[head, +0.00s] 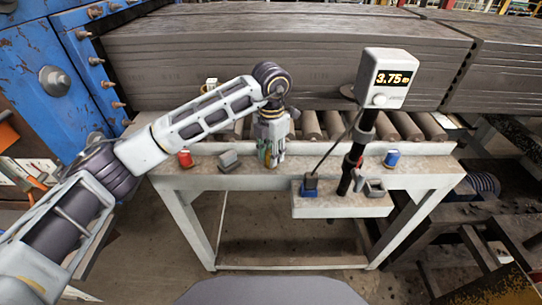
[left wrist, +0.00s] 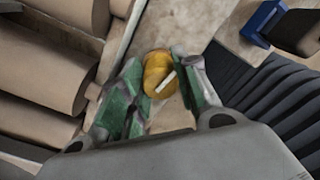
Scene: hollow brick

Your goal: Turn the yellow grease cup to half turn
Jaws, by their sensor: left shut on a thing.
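The yellow grease cup (left wrist: 158,70) is round, with a white pointer mark on its face, in the left wrist view. My right gripper is in neither view.
A blue cup (head: 391,159) sits right. A display (head: 390,80) reading 3.75 stands on a dark post. Rollers (head: 400,126) lie behind.

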